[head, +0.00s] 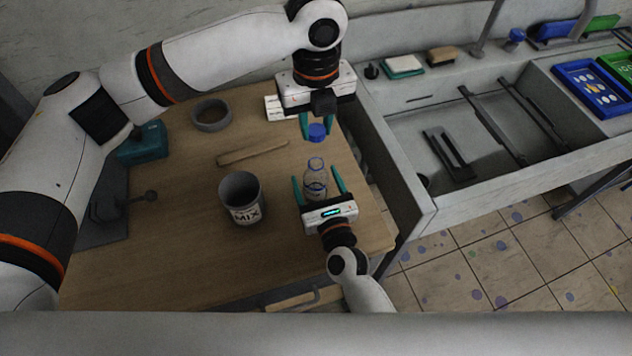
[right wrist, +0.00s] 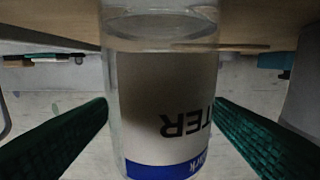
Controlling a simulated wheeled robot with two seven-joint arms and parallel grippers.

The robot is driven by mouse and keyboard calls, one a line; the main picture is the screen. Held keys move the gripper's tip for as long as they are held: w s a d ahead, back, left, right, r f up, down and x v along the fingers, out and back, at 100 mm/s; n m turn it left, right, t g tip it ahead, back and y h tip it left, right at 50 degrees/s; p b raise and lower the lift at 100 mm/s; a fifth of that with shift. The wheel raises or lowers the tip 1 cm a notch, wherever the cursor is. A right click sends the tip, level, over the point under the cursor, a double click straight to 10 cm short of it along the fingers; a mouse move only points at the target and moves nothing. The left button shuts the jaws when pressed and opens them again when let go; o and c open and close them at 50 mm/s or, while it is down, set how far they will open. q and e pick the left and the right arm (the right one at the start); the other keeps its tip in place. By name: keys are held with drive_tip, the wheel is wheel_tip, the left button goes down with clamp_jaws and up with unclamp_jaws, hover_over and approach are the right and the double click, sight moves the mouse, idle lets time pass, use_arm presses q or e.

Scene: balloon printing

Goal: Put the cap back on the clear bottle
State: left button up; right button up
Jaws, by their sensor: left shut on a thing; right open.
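The clear bottle (head: 315,178) stands upright on the wooden table, with a blue ring at its neck and a blue and white label. In the right wrist view the bottle (right wrist: 160,95) fills the middle, its label upside down. My right gripper (head: 321,190) is open, its green fingers on either side of the bottle with small gaps. The blue cap (head: 317,131) is held by my left gripper (head: 317,128), which is shut on it above and just behind the bottle in the head view. The cap is apart from the bottle's mouth.
A grey MIX can (head: 241,198) stands left of the bottle. A wooden stick (head: 252,153) and a round bowl (head: 211,115) lie farther back on the table (head: 180,240). A grey sink counter (head: 445,200) borders the table on the right.

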drive_tip(key=shift+x, duration=1.15)
drive_tip(key=shift+c, duration=0.4)
drive_tip(key=c, duration=1.4)
use_arm(q)
drive_tip(key=shift+f, duration=2.55)
drive_tip(key=shift+f, duration=0.85)
drive_tip(key=shift+f, duration=0.55)
